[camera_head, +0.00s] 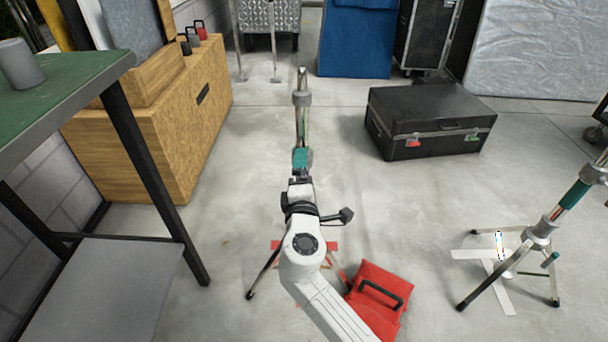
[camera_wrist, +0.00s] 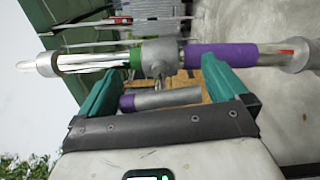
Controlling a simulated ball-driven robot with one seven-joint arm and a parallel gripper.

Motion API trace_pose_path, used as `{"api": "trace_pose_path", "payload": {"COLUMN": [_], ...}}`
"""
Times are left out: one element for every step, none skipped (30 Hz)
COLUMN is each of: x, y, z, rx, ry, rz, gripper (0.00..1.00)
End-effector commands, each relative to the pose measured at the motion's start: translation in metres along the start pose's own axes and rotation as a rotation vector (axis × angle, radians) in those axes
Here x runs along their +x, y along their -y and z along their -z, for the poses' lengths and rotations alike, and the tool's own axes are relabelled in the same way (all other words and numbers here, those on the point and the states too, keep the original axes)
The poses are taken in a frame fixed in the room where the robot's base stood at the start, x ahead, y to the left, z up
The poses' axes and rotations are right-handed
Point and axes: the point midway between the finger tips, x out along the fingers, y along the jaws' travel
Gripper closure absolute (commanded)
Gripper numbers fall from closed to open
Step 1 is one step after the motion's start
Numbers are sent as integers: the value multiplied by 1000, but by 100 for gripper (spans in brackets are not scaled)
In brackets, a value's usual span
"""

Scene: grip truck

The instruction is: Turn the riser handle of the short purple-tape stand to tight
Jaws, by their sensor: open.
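In the wrist view, the purple-tape stand (camera_wrist: 222,55) runs across the picture as a metal tube with purple tape and a grey collar (camera_wrist: 160,58). Its riser handle (camera_wrist: 172,97), a grey bar with a purple end, sits on a short stem below the collar, lengthwise across the jaw gap. My gripper (camera_wrist: 160,70) is open, its teal fingers either side of the handle, apart from its ends. In the head view, the stand's upper tube (camera_head: 302,110) rises beyond my gripper (camera_head: 300,158). My arm hides its lower part, purple tape and handle there.
A stand with teal tape (camera_head: 574,194) stands on the right. A red sandbag (camera_head: 378,280) lies on the floor beside my arm. A black case (camera_head: 430,120) sits behind to the right. A green-topped table (camera_head: 75,85) and wooden box (camera_head: 170,130) stand left. Floor between is open.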

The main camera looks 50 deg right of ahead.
Motion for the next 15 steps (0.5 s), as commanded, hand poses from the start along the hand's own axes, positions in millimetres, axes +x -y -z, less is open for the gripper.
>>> {"api": "trace_pose_path", "payload": {"x": [-2, -4, -8, -12, -16, -22, -28, -34, -42, -48, -54, -62, -68, -73, -80], "y": [0, 0, -1, -1, -1, -1, -1, -1, -1, -1, -1, -1, -1, -1, -1], "z": [0, 0, 0, 0, 0, 0, 0, 0, 1, 0, 0, 0, 0, 0, 0], "rx": [-1, -1, -1, -1, -2, -2, -2, -2, -2, -3, -2, -2, -3, -3, -2], "ry": [-1, -1, -2, -2, -3, -3, -3, -4, -4, -4, -4, -4, -4, -4, -3], "rz": [0, 0, 0, 0, 1, 2, 2, 2, 2, 3, 2, 2, 2, 2, 2], "gripper": [0, 0, 0, 0, 0, 0, 0, 0, 0, 0, 0, 0, 0, 0, 0]}}
